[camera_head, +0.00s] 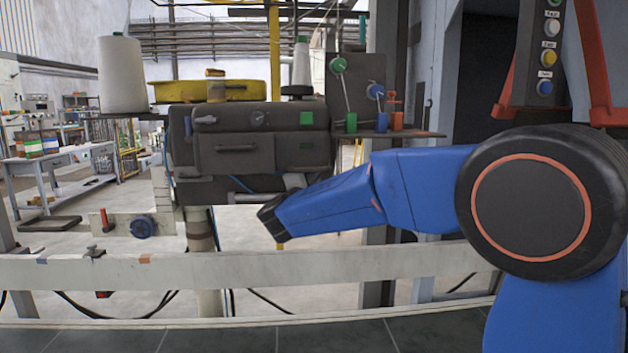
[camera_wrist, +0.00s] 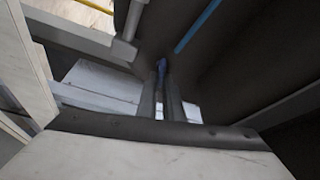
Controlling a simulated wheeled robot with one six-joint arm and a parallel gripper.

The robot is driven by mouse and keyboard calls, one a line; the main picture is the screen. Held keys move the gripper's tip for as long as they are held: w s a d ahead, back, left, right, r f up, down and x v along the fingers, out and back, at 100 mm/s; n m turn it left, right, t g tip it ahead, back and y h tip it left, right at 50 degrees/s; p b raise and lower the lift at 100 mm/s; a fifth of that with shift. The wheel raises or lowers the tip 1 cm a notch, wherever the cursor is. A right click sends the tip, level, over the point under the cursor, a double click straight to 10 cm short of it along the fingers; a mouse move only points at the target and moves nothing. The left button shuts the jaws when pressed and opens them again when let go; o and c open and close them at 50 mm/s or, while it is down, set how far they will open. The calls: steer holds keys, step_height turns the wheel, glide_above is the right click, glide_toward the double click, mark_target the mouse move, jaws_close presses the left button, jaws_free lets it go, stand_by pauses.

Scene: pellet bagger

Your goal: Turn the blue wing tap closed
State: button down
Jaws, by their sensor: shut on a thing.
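The blue wing tap (camera_wrist: 162,64) shows in the wrist view as a small dark blue piece at the tips of my gripper (camera_wrist: 164,74). The two dark fingers are close together, shut on the tap, and cover most of it. Its turn angle cannot be read. In the head view my blue arm reaches left to the dark sewing-machine body (camera_head: 255,140). The arm hides my fingers and the tap there.
A blue handwheel (camera_head: 141,227) and a red lever (camera_head: 104,220) sit on a pale panel at the left. A pale rail (camera_head: 240,268) runs across the front. In the wrist view, dark housing walls and a blue line (camera_wrist: 198,25) lie close to my fingers.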

steer(key=shift+a+f+m+g, duration=0.1)
steer(key=shift+m+g, duration=0.5)
steer(key=shift+m, duration=0.9)
steer(key=c, duration=1.9)
jaws_free()
steer(key=shift+a, duration=0.1)
steer(key=v, duration=1.7)
steer(key=shift+s, duration=0.25)
